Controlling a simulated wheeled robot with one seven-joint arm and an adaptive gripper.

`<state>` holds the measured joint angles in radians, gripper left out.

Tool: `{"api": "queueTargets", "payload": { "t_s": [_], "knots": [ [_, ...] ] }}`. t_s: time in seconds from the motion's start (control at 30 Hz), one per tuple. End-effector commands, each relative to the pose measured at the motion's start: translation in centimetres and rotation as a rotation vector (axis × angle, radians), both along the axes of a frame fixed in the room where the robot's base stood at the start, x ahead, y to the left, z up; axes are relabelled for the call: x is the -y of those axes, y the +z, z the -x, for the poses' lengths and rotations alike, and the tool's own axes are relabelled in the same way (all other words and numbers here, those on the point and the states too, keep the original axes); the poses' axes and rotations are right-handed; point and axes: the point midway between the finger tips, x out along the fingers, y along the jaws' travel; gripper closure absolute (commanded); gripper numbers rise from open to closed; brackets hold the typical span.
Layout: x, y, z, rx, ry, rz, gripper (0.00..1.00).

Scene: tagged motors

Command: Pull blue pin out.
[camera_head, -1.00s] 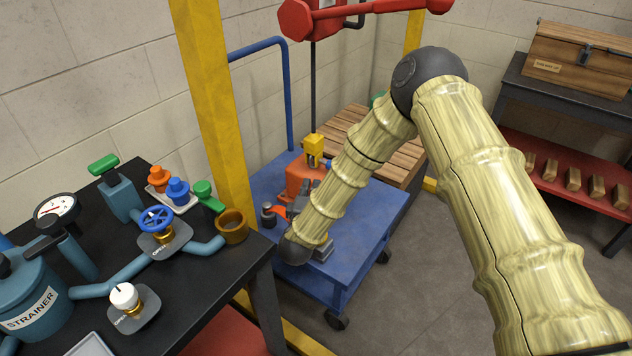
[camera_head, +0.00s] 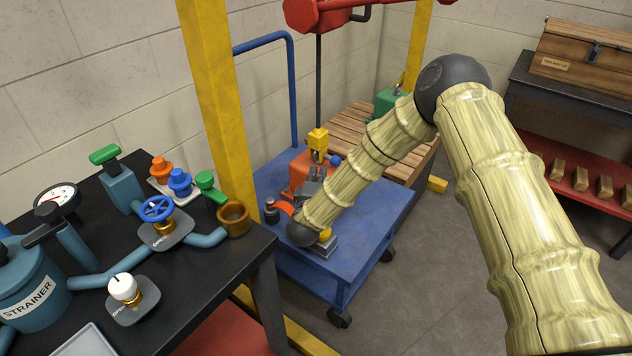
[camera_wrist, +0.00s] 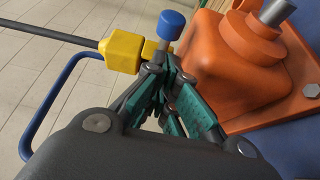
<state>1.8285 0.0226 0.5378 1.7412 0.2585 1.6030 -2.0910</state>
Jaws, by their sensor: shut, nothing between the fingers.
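The blue pin (camera_wrist: 171,25) has a round blue head on a grey shank, beside a yellow block (camera_wrist: 122,52) on a dark rod in the wrist view. The shank's lower end is hidden behind my fingers. In the head view my forearm partly covers this area.
The orange motor (camera_wrist: 240,55) stands close right of my fingers on a blue cart (camera_head: 356,259). A yellow post (camera_head: 217,100) and a black bench (camera_head: 200,300) with valves are left. A green motor (camera_head: 388,103) rests on wooden slats (camera_head: 352,122) behind.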

Motion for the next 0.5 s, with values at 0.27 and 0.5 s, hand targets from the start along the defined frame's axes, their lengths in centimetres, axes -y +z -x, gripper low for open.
{"api": "queueTargets", "payload": {
  "t_s": [0.27,0.5],
  "knots": [
    [0.7,-0.1,-3.7,0.0,-0.002,-0.001,1.0],
    [0.8,0.0,-4.8,0.0,0.0,-0.001,1.0]
  ]
}}
